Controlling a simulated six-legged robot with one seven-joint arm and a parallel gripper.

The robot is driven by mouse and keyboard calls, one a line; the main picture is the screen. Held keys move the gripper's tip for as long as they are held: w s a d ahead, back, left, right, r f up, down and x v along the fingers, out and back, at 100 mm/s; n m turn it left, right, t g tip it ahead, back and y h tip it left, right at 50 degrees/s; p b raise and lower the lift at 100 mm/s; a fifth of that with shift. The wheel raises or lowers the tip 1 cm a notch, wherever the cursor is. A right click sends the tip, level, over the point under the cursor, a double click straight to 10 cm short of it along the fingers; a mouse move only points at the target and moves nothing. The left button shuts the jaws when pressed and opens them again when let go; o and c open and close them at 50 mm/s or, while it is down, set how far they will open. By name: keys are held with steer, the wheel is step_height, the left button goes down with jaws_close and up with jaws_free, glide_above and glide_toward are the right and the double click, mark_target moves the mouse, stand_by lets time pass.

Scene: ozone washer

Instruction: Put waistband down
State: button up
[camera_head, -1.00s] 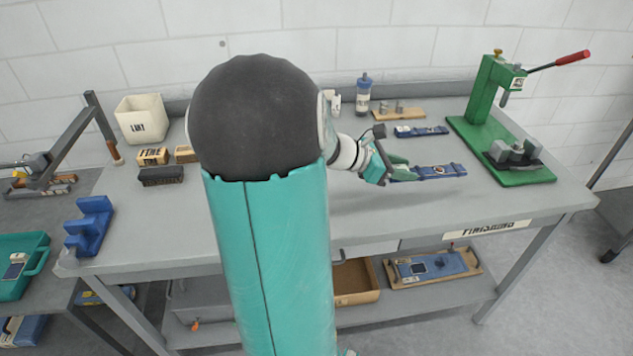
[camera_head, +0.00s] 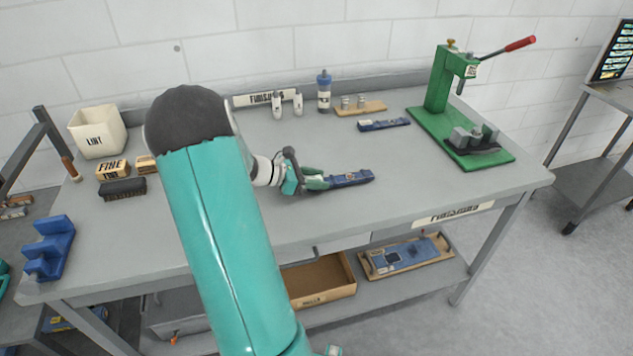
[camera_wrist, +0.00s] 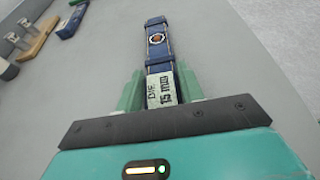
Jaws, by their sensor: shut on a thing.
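The blue waistband (camera_head: 350,179) is a folded strip with a round emblem. It extends forward from my gripper (camera_head: 318,181), above or on the grey bench top; the head view does not settle whether it touches. In the wrist view the waistband (camera_wrist: 157,50) points away from me, with a white label reading "DIE 15 MIN" near the jaws. My gripper (camera_wrist: 160,92) is shut on the labelled end, one green finger on each side. The part of the strip behind the palm edge is hidden.
A second blue strip (camera_head: 384,124) lies farther back, near a wooden block with pegs (camera_head: 360,108). A green press (camera_head: 455,110) stands at right. A lint bin (camera_head: 98,132), brushes (camera_head: 122,188) and blue stand (camera_head: 48,248) are at left. The front right bench top is clear.

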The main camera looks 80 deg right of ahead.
steer(key=shift+f, duration=0.6)
steer(key=o, duration=1)
steer(key=shift+o, duration=0.2)
steer(key=v, duration=1.1)
steer(key=shift+w+r, duration=0.15)
steer(key=shift+w+a+r, duration=0.1)
steer(key=shift+w+a, duration=0.1)
